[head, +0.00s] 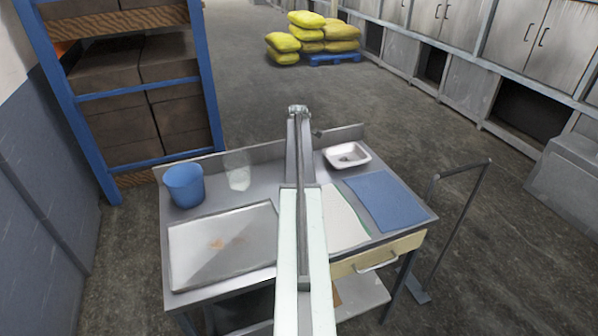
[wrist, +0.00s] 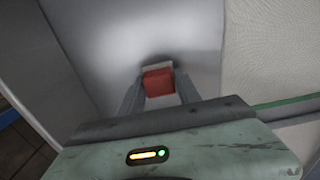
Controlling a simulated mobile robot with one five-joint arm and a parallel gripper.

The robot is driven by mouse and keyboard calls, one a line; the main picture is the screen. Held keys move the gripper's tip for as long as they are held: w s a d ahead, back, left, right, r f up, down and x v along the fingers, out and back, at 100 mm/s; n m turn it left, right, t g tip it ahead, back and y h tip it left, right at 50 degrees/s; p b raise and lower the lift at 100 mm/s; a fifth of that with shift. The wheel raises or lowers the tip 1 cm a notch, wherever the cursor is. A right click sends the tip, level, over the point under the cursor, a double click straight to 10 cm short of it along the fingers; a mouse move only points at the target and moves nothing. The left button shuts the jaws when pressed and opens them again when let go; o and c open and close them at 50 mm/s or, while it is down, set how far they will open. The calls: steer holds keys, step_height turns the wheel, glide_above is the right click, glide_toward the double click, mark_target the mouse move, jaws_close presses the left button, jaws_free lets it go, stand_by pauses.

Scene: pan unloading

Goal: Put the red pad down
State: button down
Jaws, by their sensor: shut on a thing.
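The red pad (wrist: 158,82) is a small red block with a paler strip along its far edge. It sits between the two fingers of my gripper (wrist: 157,92) in the wrist view. The gripper is shut on it. Grey metal surface lies behind the pad, with a dark shadow close around it; I cannot tell whether the pad touches the surface. In the head view, my arm reaches over the metal table (head: 215,187) towards its back edge. The pad cannot be made out there, and the jaws cannot be made out clearly.
A blue bucket (head: 184,186), a clear glass (head: 238,178) and a large metal tray (head: 222,245) stand left of my arm. A white dish (head: 347,156), a blue mat (head: 388,200) and a pale green-edged mat (head: 343,218) lie to the right. A metal rail (head: 462,225) stands beside the table.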

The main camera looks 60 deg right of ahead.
steer(key=shift+f, duration=0.1)
steer(key=c, duration=0.8)
jaws_free()
steer(key=shift+c, duration=0.2)
step_height(320, 180, up, 12)
steer(key=p, duration=1.2)
steer(key=shift+r, duration=0.2)
